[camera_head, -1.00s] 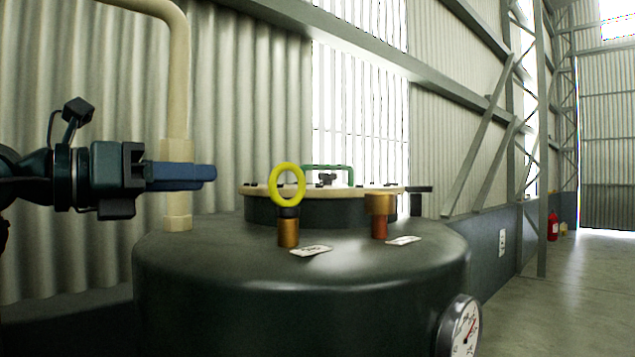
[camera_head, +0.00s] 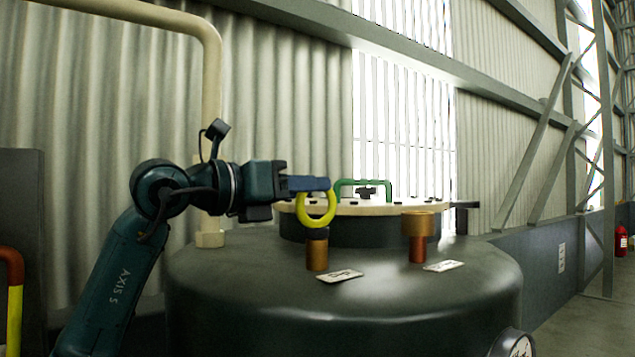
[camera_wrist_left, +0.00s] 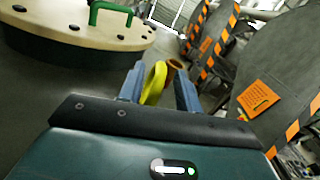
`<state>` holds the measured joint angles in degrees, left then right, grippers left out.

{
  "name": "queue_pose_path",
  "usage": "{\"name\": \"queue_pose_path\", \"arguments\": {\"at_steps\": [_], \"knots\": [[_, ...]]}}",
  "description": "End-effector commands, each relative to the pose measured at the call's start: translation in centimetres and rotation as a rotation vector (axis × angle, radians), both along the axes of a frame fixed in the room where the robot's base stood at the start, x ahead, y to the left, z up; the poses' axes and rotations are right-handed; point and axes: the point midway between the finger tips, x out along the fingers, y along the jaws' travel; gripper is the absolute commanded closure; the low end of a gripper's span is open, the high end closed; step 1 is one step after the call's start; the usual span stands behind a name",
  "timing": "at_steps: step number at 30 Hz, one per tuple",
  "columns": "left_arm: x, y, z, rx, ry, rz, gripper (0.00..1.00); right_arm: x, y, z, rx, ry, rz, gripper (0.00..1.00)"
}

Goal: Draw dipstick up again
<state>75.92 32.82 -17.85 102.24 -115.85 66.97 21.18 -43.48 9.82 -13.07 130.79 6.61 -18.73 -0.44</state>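The dipstick shows as a yellow ring handle (camera_head: 316,221) above a dark collar, seated upright in a brass tube (camera_head: 317,256) on top of the dark tank (camera_head: 345,300). My left gripper (camera_head: 320,184) comes in from the left, level with the top of the ring. In the left wrist view its blue fingers (camera_wrist_left: 160,88) are open, with the yellow ring (camera_wrist_left: 152,84) between them, closer to the left finger. A gap shows between the ring and the right finger. The dipstick's rod is hidden in the tube. My right gripper is not in view.
A second brass fitting (camera_head: 417,238) stands to the right of the dipstick, with white labels (camera_head: 340,276) nearby. Behind is a round bolted lid (camera_head: 370,208) with a green handle (camera_head: 362,183). A cream pipe (camera_head: 211,110) rises behind my left arm.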

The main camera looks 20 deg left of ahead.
Motion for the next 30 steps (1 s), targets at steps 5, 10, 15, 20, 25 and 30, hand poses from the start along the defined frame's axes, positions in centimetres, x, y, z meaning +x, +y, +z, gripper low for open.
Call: {"name": "queue_pose_path", "arguments": {"at_steps": [5,10,15,20,25,30], "knots": [[1.6,-1.3,0.1,-0.002,0.001,-0.001,0.66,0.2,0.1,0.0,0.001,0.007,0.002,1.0],[2.1,-1.6,0.0,-0.001,-0.001,0.0,0.66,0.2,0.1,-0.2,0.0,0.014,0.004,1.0],[2.1,-1.6,0.0,-0.001,-0.001,0.0,0.66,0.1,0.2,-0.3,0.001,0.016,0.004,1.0],[2.0,-1.6,0.0,-0.001,-0.001,0.0,0.76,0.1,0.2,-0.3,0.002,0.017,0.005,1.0],[2.0,-1.6,0.0,-0.001,-0.001,0.0,0.89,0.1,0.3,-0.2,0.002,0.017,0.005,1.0],[2.0,-1.6,0.0,0.0,0.0,-0.001,1.0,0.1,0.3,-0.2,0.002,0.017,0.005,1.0]]}}
